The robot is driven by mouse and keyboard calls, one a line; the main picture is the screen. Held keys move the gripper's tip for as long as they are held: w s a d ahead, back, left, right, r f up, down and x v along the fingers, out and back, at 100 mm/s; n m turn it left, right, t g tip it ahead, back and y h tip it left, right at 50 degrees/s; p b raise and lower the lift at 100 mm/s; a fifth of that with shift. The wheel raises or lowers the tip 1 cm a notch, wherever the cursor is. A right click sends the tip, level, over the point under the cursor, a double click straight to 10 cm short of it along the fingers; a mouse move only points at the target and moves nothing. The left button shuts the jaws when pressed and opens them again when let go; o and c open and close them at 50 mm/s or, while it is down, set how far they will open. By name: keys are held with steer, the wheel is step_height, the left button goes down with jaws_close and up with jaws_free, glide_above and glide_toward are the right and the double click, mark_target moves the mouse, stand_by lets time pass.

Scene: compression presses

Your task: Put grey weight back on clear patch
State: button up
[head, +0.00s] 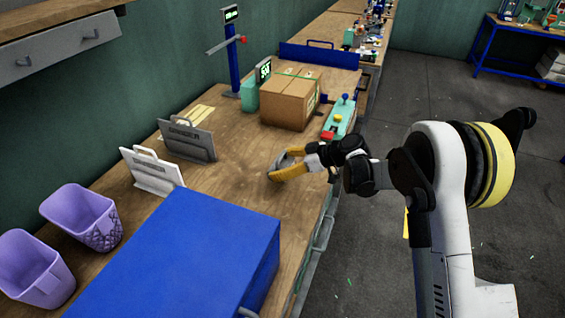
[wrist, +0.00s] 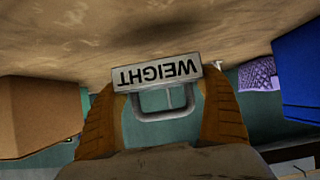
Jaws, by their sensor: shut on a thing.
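My gripper (head: 275,174) is over the front part of the wooden bench, its yellow fingers pointing left and down. In the wrist view the gripper (wrist: 160,105) is shut on a grey weight (wrist: 160,74). The weight is a grey block with a loop handle and the word WEIGHT, upside down in that view, with a finger at each side. In the head view the fingers mostly hide it. I cannot tell whether it touches the bench. A bare patch of bench (head: 235,172) lies just left of my gripper.
A cardboard box (head: 287,102) and a green control box (head: 338,120) stand behind my gripper. A blue box (head: 180,255) fills the front. A grey stand (head: 188,142), a white stand (head: 152,171) and two purple bins (head: 85,217) are at the left.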

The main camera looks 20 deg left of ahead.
steer(key=shift+f+b, duration=0.85)
steer(key=shift+f, duration=1.4)
steer(key=shift+r, duration=0.1)
steer(key=o, duration=1)
steer(key=shift+f, duration=0.3)
steer(key=shift+o, duration=1)
steer(key=shift+r, duration=0.25)
steer(key=p+v, duration=0.3)
steer(key=v, duration=0.9)
steer(key=shift+p, duration=0.4)
